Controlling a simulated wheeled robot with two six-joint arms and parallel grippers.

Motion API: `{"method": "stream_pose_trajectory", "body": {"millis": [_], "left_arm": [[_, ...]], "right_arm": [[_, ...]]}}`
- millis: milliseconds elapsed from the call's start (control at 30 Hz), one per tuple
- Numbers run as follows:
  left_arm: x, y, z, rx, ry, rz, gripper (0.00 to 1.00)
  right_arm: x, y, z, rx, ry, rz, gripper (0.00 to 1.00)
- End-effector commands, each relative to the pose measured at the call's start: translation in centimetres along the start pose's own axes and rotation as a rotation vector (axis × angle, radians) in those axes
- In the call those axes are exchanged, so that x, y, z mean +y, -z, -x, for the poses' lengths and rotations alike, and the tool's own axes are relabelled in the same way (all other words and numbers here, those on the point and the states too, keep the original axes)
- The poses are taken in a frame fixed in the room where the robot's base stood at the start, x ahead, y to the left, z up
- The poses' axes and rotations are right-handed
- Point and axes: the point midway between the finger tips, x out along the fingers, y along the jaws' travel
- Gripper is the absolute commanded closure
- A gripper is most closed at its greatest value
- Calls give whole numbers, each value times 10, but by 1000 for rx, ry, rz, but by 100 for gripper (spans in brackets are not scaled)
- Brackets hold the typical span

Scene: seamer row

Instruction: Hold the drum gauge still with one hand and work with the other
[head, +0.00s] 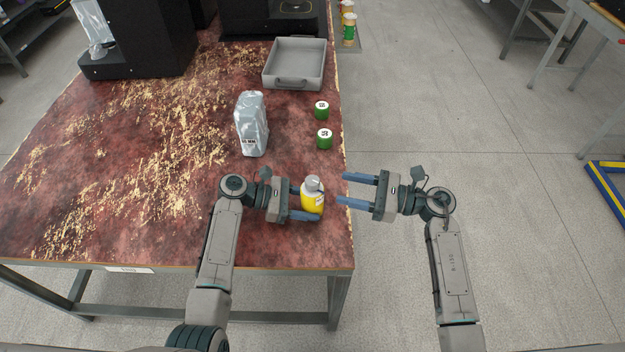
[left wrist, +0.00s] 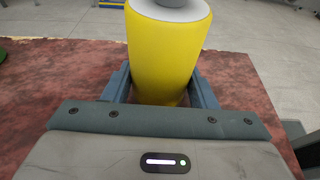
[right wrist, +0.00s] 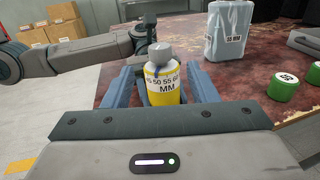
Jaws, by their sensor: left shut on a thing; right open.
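The drum gauge (head: 313,200) is a yellow drum with a grey top, standing near the table's right edge. In the right wrist view the drum gauge (right wrist: 161,88) shows a printed scale, with 50, 55 and MM readable, and a grey knob on top. My left gripper (head: 306,204) is shut on it from the left, a finger on each side; the left wrist view shows the yellow body (left wrist: 168,50) between the fingers. My right gripper (head: 342,189) is open and empty, just right of the gauge, its fingers pointing at it and apart from it.
Two green cylinders with white labels (head: 324,139) (head: 322,110) stand behind the gauge. A clear-wrapped package (head: 251,124) labelled in MM stands left of them. A grey tray (head: 295,87) lies at the back. Black machines (head: 140,45) stand beyond. The table's left half (head: 120,160) is clear.

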Motion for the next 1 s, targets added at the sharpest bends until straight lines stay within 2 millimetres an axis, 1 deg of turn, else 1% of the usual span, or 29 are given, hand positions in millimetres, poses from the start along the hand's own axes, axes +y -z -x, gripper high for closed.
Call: {"method": "stream_pose_trajectory", "body": {"millis": [33,200,300,433,600,867,900,967,1000], "left_arm": [[0,0,0,0,0,0,61],[0,0,0,0,0,0,61],[0,0,0,0,0,0,61],[0,0,0,0,0,0,61],[0,0,0,0,0,0,61],[0,0,0,0,0,0,61],[0,0,0,0,0,0,61],[0,0,0,0,0,0,61],[0,0,0,0,0,0,61]], "right_arm": [[0,-1,-12,-5,-1,-1,47],[0,-1,-47,-5,-2,-1,47],[0,-1,-64,-4,-2,-1,47],[0,0,-81,-3,-2,1,47],[0,0,-91,0,-2,0,47],[0,0,-92,0,-2,1,47],[0,0,-92,0,-2,1,51],[0,0,-92,0,-2,1,63],[0,0,-92,0,-2,1,71]]}}
